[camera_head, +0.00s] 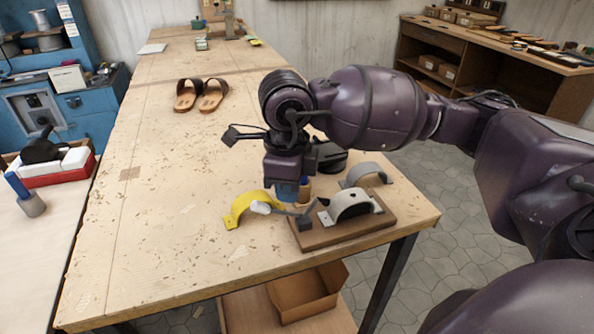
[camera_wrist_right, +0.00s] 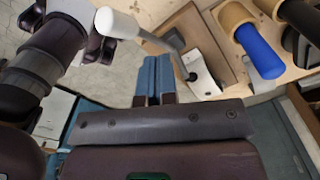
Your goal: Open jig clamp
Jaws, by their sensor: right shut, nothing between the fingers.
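The jig is a wooden board (camera_head: 325,238) near the table's front right corner, with a pale arched clamp piece (camera_head: 350,203) on it. Its lever, a grey rod with a white grip (camera_head: 261,207), points left past the board's edge. In the wrist view the white grip (camera_wrist_right: 117,22) and grey rod (camera_wrist_right: 165,40) lie just beyond my fingertips. My right gripper (camera_head: 286,198) is shut and empty, with its blue fingers pointing down beside the lever. They also show in the wrist view (camera_wrist_right: 154,70). I cannot tell whether they touch the rod. My left gripper is not in view.
A yellow arch (camera_head: 241,207) stands left of the jig, close to the white grip. A grey arch (camera_head: 369,172) and a blue-handled tool (camera_wrist_right: 260,55) stand behind the jig. Sandals (camera_head: 201,95) lie farther back. The table's (camera_head: 150,215) left half is mostly clear.

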